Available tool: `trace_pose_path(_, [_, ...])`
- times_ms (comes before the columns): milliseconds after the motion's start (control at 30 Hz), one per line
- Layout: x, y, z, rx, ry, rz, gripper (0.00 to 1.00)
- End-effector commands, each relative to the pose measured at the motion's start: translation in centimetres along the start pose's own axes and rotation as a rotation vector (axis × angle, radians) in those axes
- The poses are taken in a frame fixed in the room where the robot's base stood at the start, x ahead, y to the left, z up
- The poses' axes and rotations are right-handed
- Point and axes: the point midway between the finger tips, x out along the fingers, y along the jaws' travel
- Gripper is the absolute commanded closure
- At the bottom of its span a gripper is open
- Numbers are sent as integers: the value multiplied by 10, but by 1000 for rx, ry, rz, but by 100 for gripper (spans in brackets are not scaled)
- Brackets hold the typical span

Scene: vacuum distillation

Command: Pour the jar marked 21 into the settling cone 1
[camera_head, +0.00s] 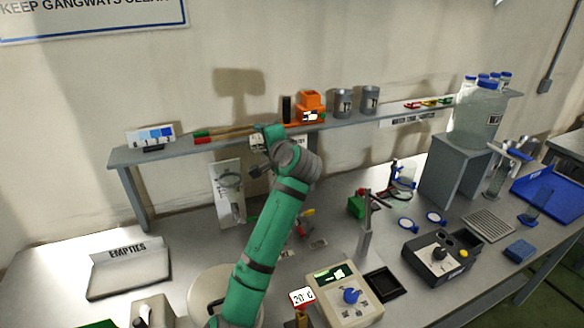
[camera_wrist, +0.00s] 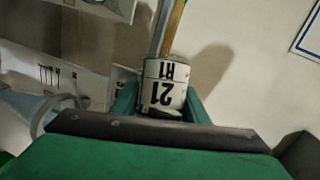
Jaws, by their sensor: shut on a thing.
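The jar marked 21 (camera_wrist: 163,88) is between the two green fingers of my gripper (camera_wrist: 158,104) in the wrist view. Its white label reads upside down there, with "H1" beside the number. My gripper (camera_head: 262,142) is shut on it. In the head view the gripper is up at the shelf's front edge, left of the middle, and little of the jar can be made out. A pale, translucent, cone-like vessel with a ring (camera_wrist: 36,108) shows at the left of the wrist view. I cannot read a number on it, and my arm hides part of the bench.
A grey shelf (camera_head: 170,150) runs along the wall, bearing an orange device (camera_head: 312,103) and two grey tins (camera_head: 343,102). An EMPTIES tray (camera_head: 128,271) lies at the left. A console (camera_head: 343,293) and a control box (camera_head: 437,257) stand on the bench. A large clear tank (camera_head: 478,118) stands right.

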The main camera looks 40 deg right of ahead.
Motion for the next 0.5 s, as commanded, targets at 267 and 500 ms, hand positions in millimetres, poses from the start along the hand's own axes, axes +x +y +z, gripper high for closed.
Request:
trace_pose_path(267, [-2,-1,-9,22,7,-8,88])
trace_pose_path(500, [-1,0,-8,38,-1,-15,88])
